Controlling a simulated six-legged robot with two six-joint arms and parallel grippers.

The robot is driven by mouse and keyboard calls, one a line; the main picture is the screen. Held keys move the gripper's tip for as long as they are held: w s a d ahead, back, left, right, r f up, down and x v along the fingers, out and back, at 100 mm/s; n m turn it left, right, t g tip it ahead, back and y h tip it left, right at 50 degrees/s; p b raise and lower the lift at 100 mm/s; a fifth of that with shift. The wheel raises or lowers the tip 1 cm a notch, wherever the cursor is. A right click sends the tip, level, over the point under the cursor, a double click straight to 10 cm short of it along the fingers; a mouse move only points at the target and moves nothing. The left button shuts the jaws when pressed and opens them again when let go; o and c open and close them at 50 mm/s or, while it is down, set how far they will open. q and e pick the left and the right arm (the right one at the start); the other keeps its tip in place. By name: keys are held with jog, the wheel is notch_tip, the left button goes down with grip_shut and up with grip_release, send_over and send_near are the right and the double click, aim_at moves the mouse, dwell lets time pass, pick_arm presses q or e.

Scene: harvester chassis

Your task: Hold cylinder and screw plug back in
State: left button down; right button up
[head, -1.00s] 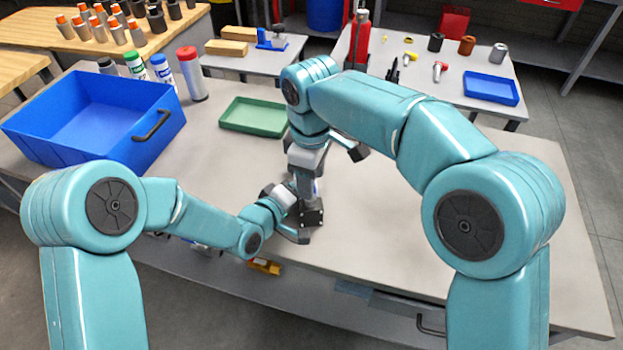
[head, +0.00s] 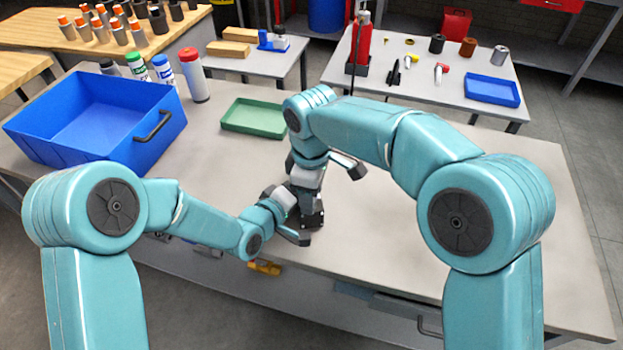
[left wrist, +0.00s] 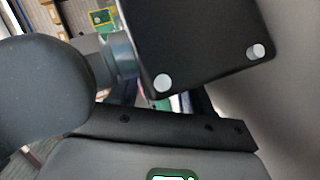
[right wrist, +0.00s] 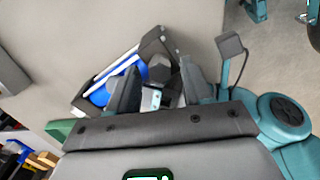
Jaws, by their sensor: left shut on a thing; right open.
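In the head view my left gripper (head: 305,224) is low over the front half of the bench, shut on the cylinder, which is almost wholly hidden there. A grey metallic piece that looks like the cylinder (left wrist: 121,54) shows in the left wrist view beside a black finger plate. My right gripper (head: 308,196) points down right above the left one. In the right wrist view (right wrist: 158,88) its fingers stand apart, with a dark grey end (right wrist: 160,70) between or behind them. I cannot tell whether that is the plug, or whether the fingers touch it.
A blue bin (head: 60,150) stands at the bench's left, with several bottles (head: 163,72) behind it. A green tray (head: 236,128) lies behind the grippers. The bench's right side (head: 450,220) is clear. A rear table (head: 440,95) carries small parts and a blue tray (head: 492,89).

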pick_arm(q)
jog(key=shift+a, duration=0.1)
pick_arm(e)
jog(key=shift+f, duration=0.5)
grip_shut()
jog(key=shift+o, duration=0.2)
grip_release()
jog(key=shift+r, duration=0.1)
jog(key=shift+r, duration=2.2)
jog(key=shift+c, duration=0.2)
